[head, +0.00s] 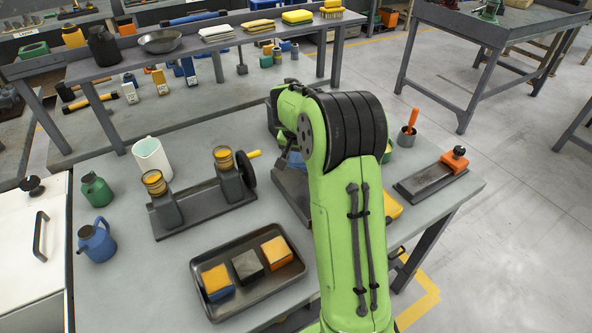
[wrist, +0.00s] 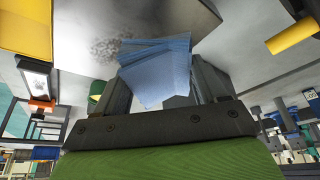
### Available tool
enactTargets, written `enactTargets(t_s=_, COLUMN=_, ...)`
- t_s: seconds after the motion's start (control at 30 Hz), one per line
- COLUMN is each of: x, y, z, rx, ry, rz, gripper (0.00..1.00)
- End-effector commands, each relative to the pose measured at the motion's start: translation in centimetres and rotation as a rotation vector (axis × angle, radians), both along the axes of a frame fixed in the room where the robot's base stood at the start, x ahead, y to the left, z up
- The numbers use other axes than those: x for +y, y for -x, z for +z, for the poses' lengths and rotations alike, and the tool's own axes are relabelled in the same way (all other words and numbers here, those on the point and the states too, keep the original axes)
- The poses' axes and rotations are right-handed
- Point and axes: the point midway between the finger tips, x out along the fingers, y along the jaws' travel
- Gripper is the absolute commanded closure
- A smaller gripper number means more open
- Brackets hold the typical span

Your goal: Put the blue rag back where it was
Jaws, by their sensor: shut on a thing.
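The blue rag (wrist: 158,76) is folded and sits between the two dark fingers of my gripper (wrist: 163,84) in the wrist view. The gripper is shut on it. In the head view, a small blue patch of the rag (head: 296,160) shows at the left edge of my green arm, which hides most of the gripper. A grey surface with a dark smudge (wrist: 112,50) lies beyond the rag in the wrist view. I cannot tell whether the rag touches it.
On the workbench are a crank fixture (head: 205,200), a tray with three blocks (head: 205,302), a white jug (head: 152,157), a green bottle (head: 96,190), a blue can (head: 97,243) and an orange-ended dark plate (head: 425,183). The front-left bench top is partly clear.

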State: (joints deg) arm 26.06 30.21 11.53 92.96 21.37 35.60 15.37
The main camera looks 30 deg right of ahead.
Motion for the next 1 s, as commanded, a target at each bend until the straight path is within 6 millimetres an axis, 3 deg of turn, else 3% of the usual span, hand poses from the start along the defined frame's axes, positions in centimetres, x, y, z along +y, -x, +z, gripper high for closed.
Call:
enactTargets(t_s=0.03, x=0.0, y=0.1, z=-1.5, rx=0.005, ry=-0.002, rz=0.0, gripper=0.57)
enactTargets(t_s=0.33, x=0.0, y=0.0, z=-7.1, rx=0.002, ry=-0.001, rz=0.001, gripper=0.57)
enactTargets(t_s=0.73, x=0.0, y=0.0, z=-8.0, rx=-0.001, ry=0.0, rz=0.0, gripper=0.57)
enactTargets(t_s=0.77, x=0.0, y=0.0, z=-8.0, rx=-0.001, ry=-0.001, rz=0.0, gripper=0.27)
enactTargets(t_s=0.9, x=0.0, y=0.0, z=-7.9, rx=-0.001, ry=-0.001, rz=0.0, gripper=0.06)
enactTargets(t_s=1.0, x=0.0, y=0.0, z=-7.9, rx=-0.001, ry=-0.001, rz=0.0, gripper=0.03)
